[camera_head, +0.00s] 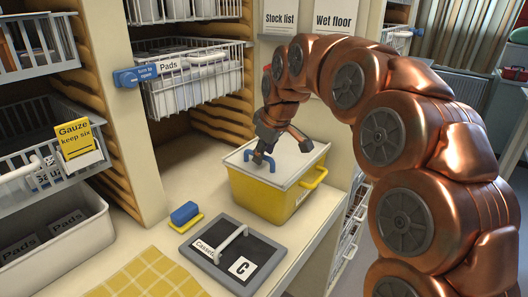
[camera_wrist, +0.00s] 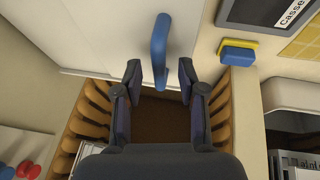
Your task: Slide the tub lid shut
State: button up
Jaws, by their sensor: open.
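A yellow tub (camera_head: 262,199) stands on the counter, with a pale lid (camera_head: 299,160) over its top. A strip of yellow rim and a yellow side grip show on the tub's right. A blue handle (camera_head: 270,161) stands on the left part of the lid. In the wrist view, the lid (camera_wrist: 105,35) fills the upper left, and the blue handle (camera_wrist: 160,45) reaches down between the fingertips. My gripper (camera_head: 264,150) is at the handle, its fingers (camera_wrist: 158,80) open on either side, with visible gaps. I cannot tell how far the lid is open.
A dark cassette (camera_head: 231,254) with a pale bar lies in front of the tub, beside a blue-and-yellow block (camera_head: 185,215). A yellow checked cloth (camera_head: 140,280) lies at the front. Wire baskets (camera_head: 190,85) hang behind on the left. The counter's right edge is close to the tub.

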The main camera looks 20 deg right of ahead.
jog(key=v, duration=1.1)
jog(key=shift+s+r, duration=0.2)
jog(key=shift+r, duration=0.1)
jog(key=s+f+m+g, duration=0.2)
jog(key=s+f, duration=0.6)
jog(key=s, duration=0.4)
jog(key=s+f+m+g+p, duration=0.1)
jog(key=s+f+m+g, duration=0.1)
jog(key=s+f, duration=0.5)
jog(key=s+f+m+g+h, duration=0.1)
jog(key=s+f+m, duration=0.3)
jog(key=s, duration=1.3)
notch_tip(320, 180, down, 5)
jog(key=shift+r+g+p, duration=0.2)
jog(key=shift+g+p, duration=0.1)
jog(key=shift+g, duration=0.5)
jog(key=shift+w+a, duration=0.1)
